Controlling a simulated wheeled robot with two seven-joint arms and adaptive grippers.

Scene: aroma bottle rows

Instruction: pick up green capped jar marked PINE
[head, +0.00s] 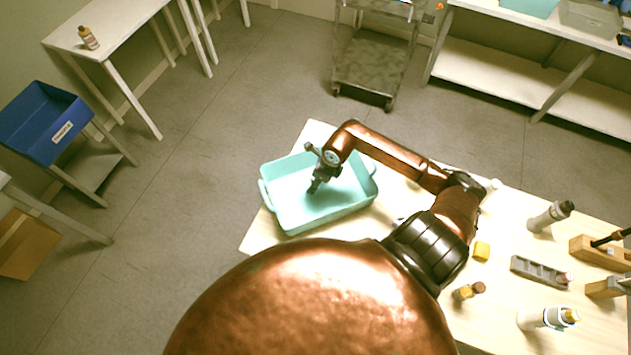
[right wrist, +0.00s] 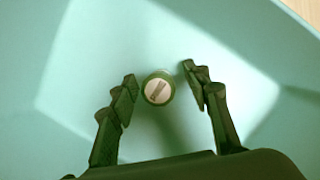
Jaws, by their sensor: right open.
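A green capped jar (right wrist: 158,88) stands inside the turquoise tray (head: 292,222), seen from above in the right wrist view. A pale round label with a dark mark shows on its top, but I cannot read it. My right gripper (head: 315,186) hangs over the tray, pointing down. In the right wrist view its two fingers (right wrist: 160,76) are open, one on each side of the jar, with a gap on both sides. In the head view I cannot make out the jar under the gripper. My left gripper is not in view.
The tray's walls surround the gripper. To the right on the wooden table are a yellow block (head: 481,251), a small brown bottle (head: 467,291), a grey rack (head: 540,271), a grey bottle (head: 548,217) and a white bottle (head: 540,319).

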